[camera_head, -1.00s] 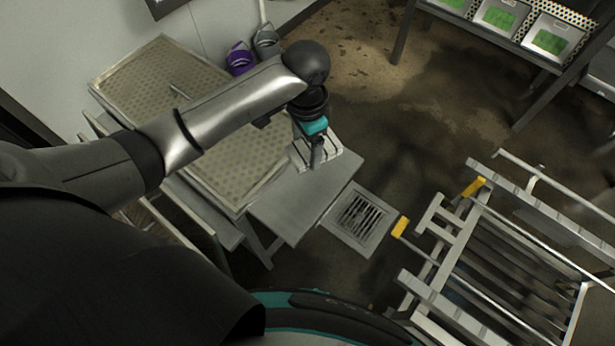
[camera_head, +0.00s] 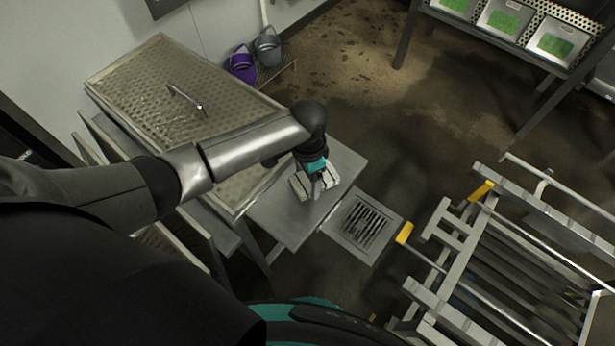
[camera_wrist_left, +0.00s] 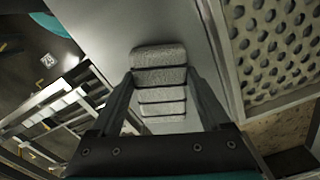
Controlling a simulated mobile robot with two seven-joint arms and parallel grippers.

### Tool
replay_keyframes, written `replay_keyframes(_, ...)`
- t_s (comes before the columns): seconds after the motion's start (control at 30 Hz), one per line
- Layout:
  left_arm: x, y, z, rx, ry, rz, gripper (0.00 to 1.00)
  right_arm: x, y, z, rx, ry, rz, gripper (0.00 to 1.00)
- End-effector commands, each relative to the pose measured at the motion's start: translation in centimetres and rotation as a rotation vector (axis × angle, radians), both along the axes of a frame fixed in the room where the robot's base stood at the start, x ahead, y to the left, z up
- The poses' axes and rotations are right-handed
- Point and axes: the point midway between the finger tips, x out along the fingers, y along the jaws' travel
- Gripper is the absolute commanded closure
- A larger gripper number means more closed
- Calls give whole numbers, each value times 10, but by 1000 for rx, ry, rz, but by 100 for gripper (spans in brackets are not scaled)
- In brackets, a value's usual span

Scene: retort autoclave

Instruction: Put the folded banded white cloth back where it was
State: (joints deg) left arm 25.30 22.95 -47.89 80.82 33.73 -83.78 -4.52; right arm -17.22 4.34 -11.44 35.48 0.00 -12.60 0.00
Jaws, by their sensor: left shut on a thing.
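The folded banded white cloth (camera_wrist_left: 160,82) shows in the left wrist view as a pale stack with dark bands, between the two fingers of my left gripper (camera_wrist_left: 165,90). In the head view the cloth (camera_head: 300,187) is at the grey side table, partly hidden by my left gripper (camera_head: 317,190). The left gripper is shut on the cloth. I cannot tell whether the cloth touches the table (camera_head: 285,222) or is held just above it. My right gripper is not in view.
A perforated metal tray (camera_head: 140,85) with a handle lies left of the table. Purple (camera_head: 241,65) and grey scoops (camera_head: 267,46) hang by the wall. A floor drain (camera_head: 362,222) and a metal rack cart (camera_head: 500,270) are to the right.

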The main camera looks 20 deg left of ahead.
Motion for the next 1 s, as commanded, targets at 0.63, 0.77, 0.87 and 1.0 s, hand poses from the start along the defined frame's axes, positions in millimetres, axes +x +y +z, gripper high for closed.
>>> replay_keyframes(0.63, 0, 0, -2, 1, 1, 1, 0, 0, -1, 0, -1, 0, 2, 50)
replay_keyframes(0.77, 1, 0, 5, 0, -1, 0, 0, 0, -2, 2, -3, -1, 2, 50)
replay_keyframes(0.87, 1, 1, 21, 0, -3, 0, 0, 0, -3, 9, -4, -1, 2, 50)
replay_keyframes(1.0, 1, 0, 52, -1, -4, 0, 0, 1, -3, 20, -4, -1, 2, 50)
